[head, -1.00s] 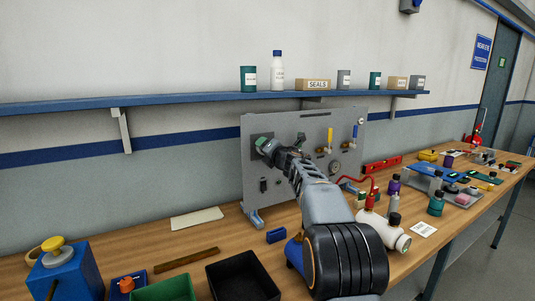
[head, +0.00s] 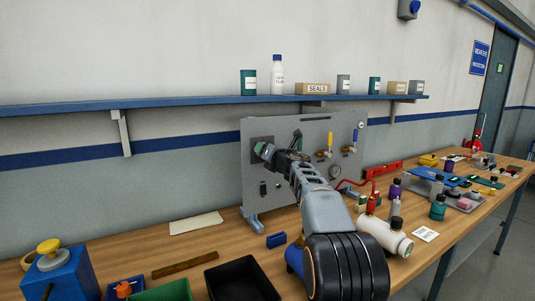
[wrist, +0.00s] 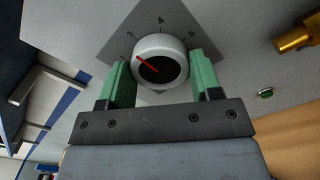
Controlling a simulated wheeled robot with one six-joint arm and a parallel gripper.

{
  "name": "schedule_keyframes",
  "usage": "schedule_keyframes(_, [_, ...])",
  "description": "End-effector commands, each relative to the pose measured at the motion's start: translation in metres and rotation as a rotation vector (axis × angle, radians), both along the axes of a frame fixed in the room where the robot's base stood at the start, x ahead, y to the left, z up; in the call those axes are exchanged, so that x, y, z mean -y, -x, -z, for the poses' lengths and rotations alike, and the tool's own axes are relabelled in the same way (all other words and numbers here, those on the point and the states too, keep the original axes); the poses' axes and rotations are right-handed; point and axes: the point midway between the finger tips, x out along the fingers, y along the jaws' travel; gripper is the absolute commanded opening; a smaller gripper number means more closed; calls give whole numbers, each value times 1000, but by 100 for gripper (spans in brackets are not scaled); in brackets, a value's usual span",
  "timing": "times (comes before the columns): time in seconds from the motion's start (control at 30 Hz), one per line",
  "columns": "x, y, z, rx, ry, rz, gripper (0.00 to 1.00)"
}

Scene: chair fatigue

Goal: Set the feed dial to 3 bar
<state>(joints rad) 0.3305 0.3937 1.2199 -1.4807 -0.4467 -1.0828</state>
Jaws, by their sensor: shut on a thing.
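The feed dial is a round white knob (wrist: 160,50) with a dark face and a red pointer, on a dark diamond-shaped plate (wrist: 128,24) with small marks. In the wrist view the red pointer slants toward the upper left; the marks are too small to read surely. My gripper (wrist: 160,72) has its green fingers on either side of the knob, shut on it. In the head view my gripper (head: 262,149) is at the upper left of the grey upright panel (head: 285,185), and it hides most of the dial.
A small green button (wrist: 265,93) is right of the dial in the wrist view. Bins, bottles and tools crowd the bench (head: 225,250).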

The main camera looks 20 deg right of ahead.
Motion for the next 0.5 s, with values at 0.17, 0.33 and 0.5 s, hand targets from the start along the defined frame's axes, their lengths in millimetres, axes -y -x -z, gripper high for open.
schedule_keyframes(0.17, [0, 0, 1, -2, -1, 0, 62])
schedule_keyframes(0.33, [0, 0, 1, -1, -1, 0, 78])
schedule_keyframes(0.5, [0, 0, 0, -1, -1, -1, 84])
